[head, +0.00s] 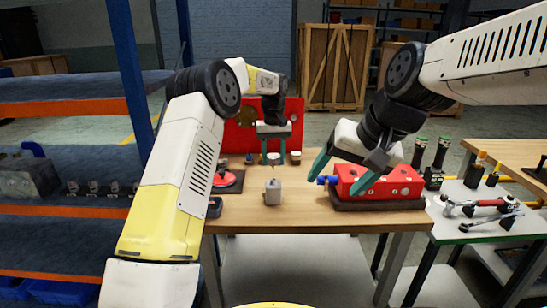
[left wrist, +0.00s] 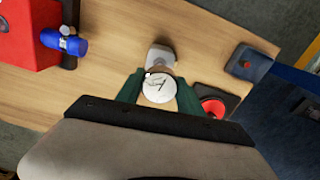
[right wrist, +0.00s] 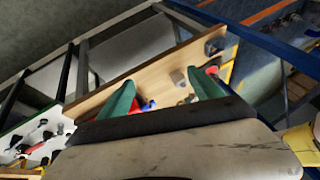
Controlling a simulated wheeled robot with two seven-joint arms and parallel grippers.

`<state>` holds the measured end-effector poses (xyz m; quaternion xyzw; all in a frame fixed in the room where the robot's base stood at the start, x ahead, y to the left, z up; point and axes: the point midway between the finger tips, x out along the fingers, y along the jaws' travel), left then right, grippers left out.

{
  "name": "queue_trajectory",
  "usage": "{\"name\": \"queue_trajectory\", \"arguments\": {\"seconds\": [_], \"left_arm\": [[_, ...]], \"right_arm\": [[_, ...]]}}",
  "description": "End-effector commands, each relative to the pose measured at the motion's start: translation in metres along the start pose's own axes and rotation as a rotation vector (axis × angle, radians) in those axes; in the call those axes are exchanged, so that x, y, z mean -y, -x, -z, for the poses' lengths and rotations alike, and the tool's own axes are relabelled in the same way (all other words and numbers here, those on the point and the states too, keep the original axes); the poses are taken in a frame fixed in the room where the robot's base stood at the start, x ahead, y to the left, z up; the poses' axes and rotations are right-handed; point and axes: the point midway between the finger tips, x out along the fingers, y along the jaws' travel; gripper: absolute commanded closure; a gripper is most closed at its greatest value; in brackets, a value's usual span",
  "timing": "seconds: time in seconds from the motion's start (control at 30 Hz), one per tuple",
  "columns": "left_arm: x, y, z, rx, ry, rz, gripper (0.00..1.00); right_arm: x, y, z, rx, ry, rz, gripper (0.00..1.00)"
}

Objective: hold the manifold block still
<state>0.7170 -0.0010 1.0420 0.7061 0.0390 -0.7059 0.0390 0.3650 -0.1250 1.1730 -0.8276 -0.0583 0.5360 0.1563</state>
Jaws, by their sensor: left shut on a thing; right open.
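The manifold block, a red block (head: 386,180) with a blue fitting (head: 323,180) at its left end, sits on a dark base on the wooden table. Its red side (left wrist: 28,35) shows in the left wrist view. My right gripper (head: 345,172) is open at the block's left part, one finger near the blue fitting, the other across the front face. I cannot tell whether they touch it. My left gripper (left wrist: 158,92) is shut on a round gauge (left wrist: 159,88) with a pale marked face, held above the table behind a small grey block (head: 273,192).
A red panel (head: 243,138) stands at the table's back. A red round part on a dark pad (head: 228,181) lies at the left. A side table (head: 470,228) at the right holds tools and dark fittings. Bare wood (head: 300,216) shows at the table's front.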

Motion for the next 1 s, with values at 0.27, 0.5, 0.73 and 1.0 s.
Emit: {"name": "queue_trajectory", "arguments": {"seconds": [0.27,0.5,0.73,1.0], "left_arm": [[0.0,0.0,0.0,0.0,0.0,0.0,1.0],[0.0,0.0,0.0,0.0,0.0,0.0,1.0],[0.0,0.0,0.0,0.0,0.0,0.0,1.0],[0.0,0.0,0.0,0.0,0.0,0.0,1.0]], "right_arm": [[0.022,-0.052,0.055,0.179,-0.391,0.094,0.25],[0.032,-0.111,0.102,0.327,-0.744,0.167,0.25],[0.029,-0.179,0.143,0.47,-1.089,0.231,0.25],[0.011,-0.268,0.181,0.633,-1.491,0.305,0.25]]}}
